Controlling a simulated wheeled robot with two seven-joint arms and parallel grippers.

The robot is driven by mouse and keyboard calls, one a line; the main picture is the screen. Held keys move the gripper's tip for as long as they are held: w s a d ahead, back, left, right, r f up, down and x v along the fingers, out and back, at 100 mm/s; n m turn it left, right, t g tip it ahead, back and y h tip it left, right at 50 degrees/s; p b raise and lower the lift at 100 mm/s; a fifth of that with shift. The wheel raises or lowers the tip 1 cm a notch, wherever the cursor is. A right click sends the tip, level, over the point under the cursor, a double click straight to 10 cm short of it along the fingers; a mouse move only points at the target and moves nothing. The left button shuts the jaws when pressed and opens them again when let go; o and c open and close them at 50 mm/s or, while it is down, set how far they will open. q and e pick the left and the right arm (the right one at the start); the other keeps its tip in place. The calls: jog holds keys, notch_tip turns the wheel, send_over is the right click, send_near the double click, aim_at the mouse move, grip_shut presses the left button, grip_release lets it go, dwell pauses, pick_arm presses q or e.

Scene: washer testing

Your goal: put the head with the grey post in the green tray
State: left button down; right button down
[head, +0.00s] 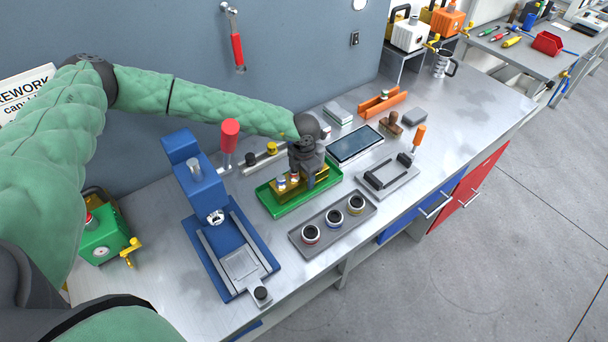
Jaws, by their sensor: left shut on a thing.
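The green tray (287,211) lies on the bench right of the blue press. A brass-coloured head (285,193) with small silver-topped fittings is over or in the tray, within its rim. I cannot tell whether it touches the tray floor. My left gripper (310,179) comes down from above at the head's right part and is shut on it. The dark gripper hides that part, and I cannot make out a grey post. My right gripper is not in view.
A blue press (199,187) stands left of the tray. A grey tray (333,236) with three ringed cups is in front. A grey rail with a yellow knob (272,148) is behind. A dark tablet (355,143) and grey fixture (388,179) lie right.

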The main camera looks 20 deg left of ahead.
pick_arm(q)
jog(key=c, duration=0.5)
grip_release()
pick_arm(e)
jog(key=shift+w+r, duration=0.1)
pick_arm(q)
jog(key=shift+r, duration=0.2)
notch_tip(320, 180, up, 12)
jog(key=p, duration=0.3)
jog(key=shift+f, duration=0.1)
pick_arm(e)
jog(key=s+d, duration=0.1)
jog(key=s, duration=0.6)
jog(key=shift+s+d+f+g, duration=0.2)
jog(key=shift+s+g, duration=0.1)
